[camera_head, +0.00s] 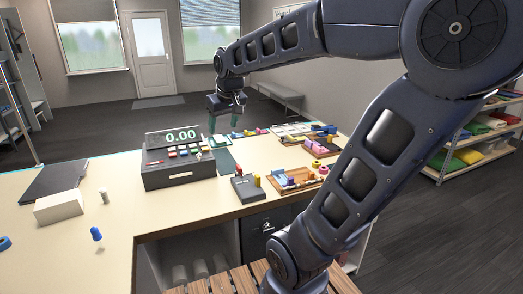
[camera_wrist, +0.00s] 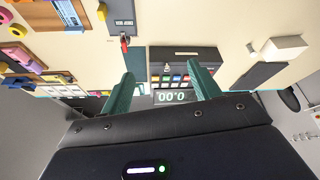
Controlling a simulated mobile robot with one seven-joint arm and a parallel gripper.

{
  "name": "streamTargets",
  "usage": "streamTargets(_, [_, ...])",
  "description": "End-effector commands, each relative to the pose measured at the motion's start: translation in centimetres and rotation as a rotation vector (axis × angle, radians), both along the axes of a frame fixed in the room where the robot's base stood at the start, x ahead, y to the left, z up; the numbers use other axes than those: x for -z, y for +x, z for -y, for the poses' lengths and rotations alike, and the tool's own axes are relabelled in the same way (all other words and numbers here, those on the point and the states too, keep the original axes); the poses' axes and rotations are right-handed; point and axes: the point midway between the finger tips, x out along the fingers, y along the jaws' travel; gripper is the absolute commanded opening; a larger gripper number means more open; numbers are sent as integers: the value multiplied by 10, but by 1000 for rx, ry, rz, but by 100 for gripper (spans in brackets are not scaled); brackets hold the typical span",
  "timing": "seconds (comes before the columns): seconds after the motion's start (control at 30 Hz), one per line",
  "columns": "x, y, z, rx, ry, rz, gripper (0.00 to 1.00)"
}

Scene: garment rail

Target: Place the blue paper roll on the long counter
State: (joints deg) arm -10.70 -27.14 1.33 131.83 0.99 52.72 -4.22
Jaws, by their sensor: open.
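I cannot tell for certain which blue item is the blue paper roll. A blue ring-shaped item (camera_head: 4,243) lies on the long counter (camera_head: 150,212) at the left edge of the head view, partly cut off. A small blue knob-like item (camera_head: 96,234) is to its right on the same counter. My gripper (camera_head: 226,116) is over the far side of the counter, behind the cash register (camera_head: 180,165). In the wrist view, my gripper (camera_wrist: 161,88) has its two green fingers spread wide, with nothing held between them and the register beyond.
A card terminal (camera_head: 247,188) and a wooden tray (camera_head: 297,181) of small coloured items stand right of the register. A white box (camera_head: 59,207) and a dark flat pad (camera_head: 56,181) are at the left. The counter front left has free room. Shelves (camera_head: 480,135) stand at the right.

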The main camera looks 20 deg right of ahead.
Motion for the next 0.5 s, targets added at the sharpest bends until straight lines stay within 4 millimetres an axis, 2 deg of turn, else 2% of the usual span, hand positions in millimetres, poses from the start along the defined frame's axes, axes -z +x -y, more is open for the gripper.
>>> streamTargets(0.03, [4, -17, 15, 38, 3, 3, 62])
streamTargets(0.1, [12, -37, 31, 87, 6, 5, 62])
streamTargets(0.3, [37, -89, 65, 204, 16, 6, 62])
streamTargets(0.5, [52, -115, 79, 263, 20, 5, 62])
